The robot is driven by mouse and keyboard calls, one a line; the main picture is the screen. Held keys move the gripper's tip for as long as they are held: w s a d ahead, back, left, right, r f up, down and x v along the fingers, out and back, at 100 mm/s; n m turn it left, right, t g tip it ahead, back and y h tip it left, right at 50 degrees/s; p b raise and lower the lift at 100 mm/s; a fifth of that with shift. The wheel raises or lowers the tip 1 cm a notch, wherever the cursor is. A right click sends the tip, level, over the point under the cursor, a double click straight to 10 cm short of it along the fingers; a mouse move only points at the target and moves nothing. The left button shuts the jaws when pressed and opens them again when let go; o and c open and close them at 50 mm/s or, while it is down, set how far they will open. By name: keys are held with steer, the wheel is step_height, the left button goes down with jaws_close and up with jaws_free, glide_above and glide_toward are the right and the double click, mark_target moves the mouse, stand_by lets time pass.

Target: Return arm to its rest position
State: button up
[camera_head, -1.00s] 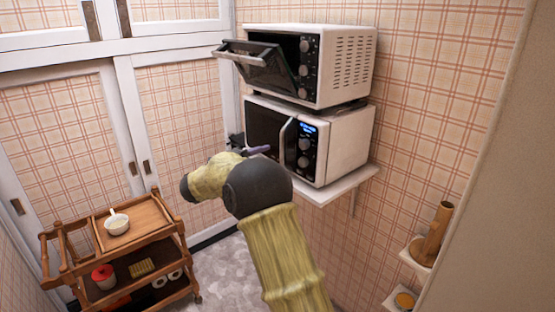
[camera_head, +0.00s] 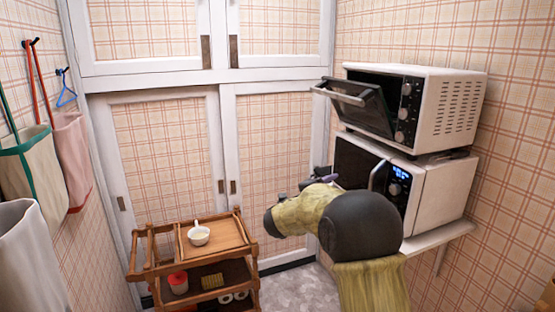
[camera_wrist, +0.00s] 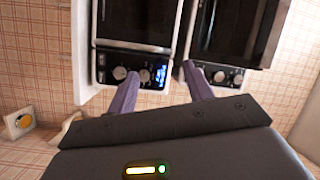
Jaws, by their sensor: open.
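My gripper (camera_head: 318,182) is in front of the microwave's left part in the head view, partly hidden by my arm. In the wrist view its two purple fingers (camera_wrist: 161,88) are spread apart with nothing between them. They point at the control panels of both appliances. The white microwave (camera_head: 446,195) has a blue-lit display and stands on a wall shelf. It also shows in the wrist view (camera_wrist: 130,72). Whether its door is fully shut is unclear. The white oven (camera_head: 450,110) on top has its glass door tilted open; it also shows in the wrist view (camera_wrist: 215,78).
A wooden cart (camera_head: 160,267) with a white bowl (camera_head: 199,236) and a red-lidded jar (camera_head: 178,282) stands at lower left. Bags (camera_head: 72,160) hang on the left wall. White-framed cupboard doors (camera_head: 165,160) close the back. Some grey floor (camera_head: 305,288) is clear.

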steer(key=s+a+f+n+y+p, duration=0.25)
steer(key=s+n+y, duration=0.25)
steer(key=n+y, duration=0.25)
steer(key=s+a+f+n+y+p, duration=0.1)
steer(key=s+a+f+n+y, duration=0.2)
steer(key=s+n+y, duration=0.45)
steer(key=s+f+n+g, duration=0.2)
steer(key=s+g, duration=0.1)
steer(key=s, duration=0.4)
steer(key=s+d+f+n+g+p, duration=0.1)
steer(key=s+f+n+g, duration=0.2)
steer(key=s, duration=0.4)
steer(key=s+d+f+n+g+h+p, duration=0.1)
steer(key=s+f+n+g, duration=0.1)
steer(key=s, duration=0.6)
steer(key=shift+d+f+n+g, duration=0.25)
steer(key=shift+f+n+g, duration=0.05)
steer(key=shift+n+g, duration=0.35)
